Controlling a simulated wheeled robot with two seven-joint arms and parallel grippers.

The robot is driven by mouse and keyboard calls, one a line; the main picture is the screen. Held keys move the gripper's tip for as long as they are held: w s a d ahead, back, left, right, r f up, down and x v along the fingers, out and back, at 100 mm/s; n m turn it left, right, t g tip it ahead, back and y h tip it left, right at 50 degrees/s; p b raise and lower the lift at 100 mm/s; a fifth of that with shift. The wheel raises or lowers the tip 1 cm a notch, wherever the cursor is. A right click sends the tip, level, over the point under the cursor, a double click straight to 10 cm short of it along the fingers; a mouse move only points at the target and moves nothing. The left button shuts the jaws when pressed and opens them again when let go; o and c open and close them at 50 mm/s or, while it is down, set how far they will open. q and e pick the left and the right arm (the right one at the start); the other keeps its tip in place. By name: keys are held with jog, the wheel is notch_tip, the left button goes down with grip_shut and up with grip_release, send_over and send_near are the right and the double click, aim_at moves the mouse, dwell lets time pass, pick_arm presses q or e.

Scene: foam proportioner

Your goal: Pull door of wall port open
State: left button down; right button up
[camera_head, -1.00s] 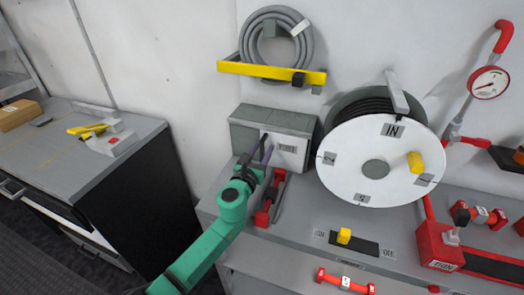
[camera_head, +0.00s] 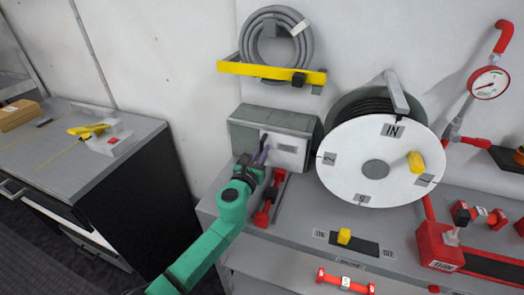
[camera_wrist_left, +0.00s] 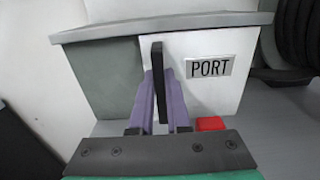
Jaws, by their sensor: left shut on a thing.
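The wall port is a grey box (camera_head: 245,136) against the wall, left of the large reel. Its white door (camera_wrist_left: 215,100) carries a PORT label and a black upright handle (camera_wrist_left: 157,85). In the wrist view the door looks flush or nearly flush with the box; I cannot tell whether there is a gap. My left gripper (camera_head: 262,152) is shut on the handle, with its purple fingers (camera_wrist_left: 157,95) on either side of it. The fingers and handle hide part of the door's left side. My right gripper is not in view.
A white-faced hose reel (camera_head: 340,160) stands close to the right of the port. A red-and-grey part (camera_head: 268,200) lies on the bench just below the door. A coiled grey hose (camera_head: 275,45) hangs above on a yellow bracket (camera_head: 265,71). A dark cabinet (camera_head: 145,190) stands at left.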

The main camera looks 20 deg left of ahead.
pick_arm(q)
jog(key=shift+a, duration=0.1)
dwell(0.7)
jog(key=a, duration=0.3)
jog(key=a+b, duration=0.1)
jog(key=a, duration=0.3)
jog(key=a+b, duration=0.1)
jog(key=a, duration=0.2)
jog(key=shift+w+a+f, duration=0.1)
jog(key=shift+w+a, duration=0.15)
jog(key=shift+w, duration=0.1)
jog(key=c, duration=0.9)
grip_release()
